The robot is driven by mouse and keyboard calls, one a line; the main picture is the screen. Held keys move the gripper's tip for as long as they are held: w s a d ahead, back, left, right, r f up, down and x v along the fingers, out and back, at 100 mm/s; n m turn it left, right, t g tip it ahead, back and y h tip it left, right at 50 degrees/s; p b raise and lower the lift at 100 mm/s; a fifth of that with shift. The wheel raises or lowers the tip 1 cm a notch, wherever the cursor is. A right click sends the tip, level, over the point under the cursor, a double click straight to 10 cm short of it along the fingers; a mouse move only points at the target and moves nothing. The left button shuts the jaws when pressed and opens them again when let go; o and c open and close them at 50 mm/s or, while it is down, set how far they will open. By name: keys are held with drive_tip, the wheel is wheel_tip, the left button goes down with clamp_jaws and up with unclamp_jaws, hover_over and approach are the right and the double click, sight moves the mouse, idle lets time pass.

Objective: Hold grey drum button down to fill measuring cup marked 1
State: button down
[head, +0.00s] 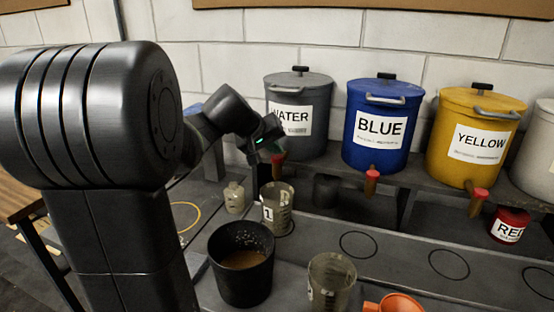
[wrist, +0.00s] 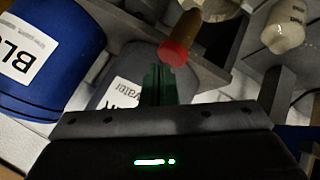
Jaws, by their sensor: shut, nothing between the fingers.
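The grey drum (head: 318,92) labelled WATER stands on the shelf, with a brown tap and red button (head: 278,158) at its front. The measuring cup marked 1 (head: 270,214) stands upright below the tap; I cannot tell its fill level. My gripper (head: 270,148) is shut and empty, close to the button. In the wrist view, the green fingertips (wrist: 158,72) are beside the red button (wrist: 173,53), and the grey drum (wrist: 120,85) is behind them. Whether they touch the button, or it is pressed, I cannot tell.
Blue (head: 383,140) and yellow (head: 470,170) drums stand to the right on the shelf. A black bucket (head: 241,285) with brown contents, another cup (head: 331,285) and an orange funnel (head: 400,303) are in front. A small cream bottle (head: 234,197) is left of cup 1.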

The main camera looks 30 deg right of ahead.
sight(274, 158)
drive_tip(key=shift+f+b, duration=0.45)
drive_tip(key=shift+b, duration=0.05)
idle(1.4)
idle(1.9)
drive_tip(key=shift+r+p, duration=0.55)
drive_tip(key=shift+r, duration=0.35)
drive_tip(key=shift+r, duration=0.1)
wheel_tip(274, 158, up, 5)
drive_tip(key=p, duration=0.3)
drive_tip(key=shift+p, duration=0.35)
idle(0.9)
